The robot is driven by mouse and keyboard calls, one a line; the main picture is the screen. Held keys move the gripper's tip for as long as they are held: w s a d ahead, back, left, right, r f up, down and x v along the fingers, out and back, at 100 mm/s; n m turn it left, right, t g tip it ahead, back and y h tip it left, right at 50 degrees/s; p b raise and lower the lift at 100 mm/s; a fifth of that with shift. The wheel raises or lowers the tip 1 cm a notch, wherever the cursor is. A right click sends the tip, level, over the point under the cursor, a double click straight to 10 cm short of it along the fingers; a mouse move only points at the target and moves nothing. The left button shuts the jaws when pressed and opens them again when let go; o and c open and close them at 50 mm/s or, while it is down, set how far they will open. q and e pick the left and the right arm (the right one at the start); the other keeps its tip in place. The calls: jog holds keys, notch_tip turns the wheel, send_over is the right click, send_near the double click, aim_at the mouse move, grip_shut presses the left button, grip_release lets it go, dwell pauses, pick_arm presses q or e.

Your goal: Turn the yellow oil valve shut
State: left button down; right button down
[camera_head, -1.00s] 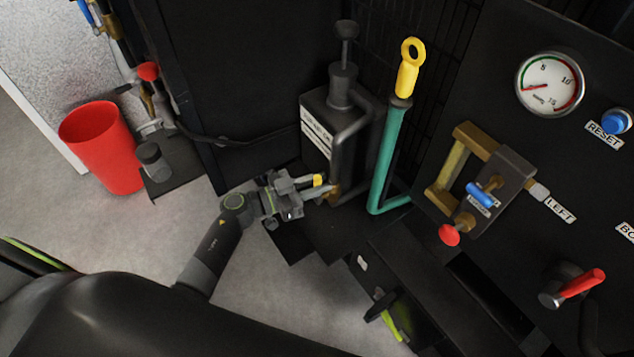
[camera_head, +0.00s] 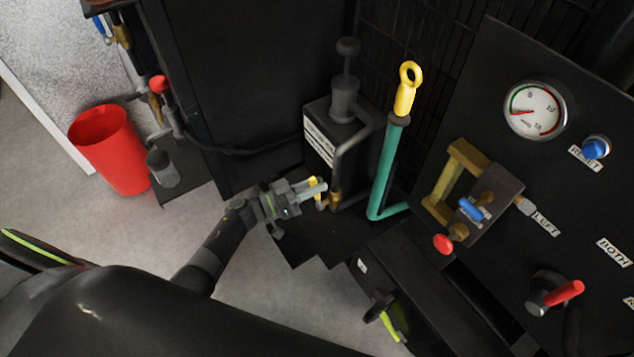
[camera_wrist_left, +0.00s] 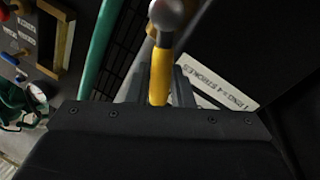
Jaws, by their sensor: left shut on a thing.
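The yellow oil valve has a short yellow lever handle (camera_head: 314,186) low beside the dark tank, above a brass valve body (camera_head: 335,198) on the pipe. My left gripper (camera_head: 317,193) reaches in from the left and is shut on this handle. In the left wrist view the yellow handle (camera_wrist_left: 159,76) stands between the two fingers, with a round metal end above it. The fingers partly hide the handle in the head view. My right gripper is not identifiable in these views.
A dark tank (camera_head: 330,125) with a white label stands behind the valve. A green pump lever (camera_head: 388,165) with a yellow grip (camera_head: 405,92) rises to its right. A brass and dark block with a blue handle (camera_head: 471,209) is farther right. A red bucket (camera_head: 110,150) stands at left.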

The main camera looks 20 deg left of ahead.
pick_arm(q)
notch_tip(320, 180, down, 6)
jog(key=w+a+n+t+y, duration=0.1)
jog(key=w+a+n+t, duration=0.1)
jog(key=n, duration=1.3)
jog(key=shift+a+r+t+y+b, duration=0.15)
jog(key=shift+a+t+y+b, duration=0.3)
jog(key=shift+t, duration=0.15)
jog(key=c, duration=1.3)
grip_release()
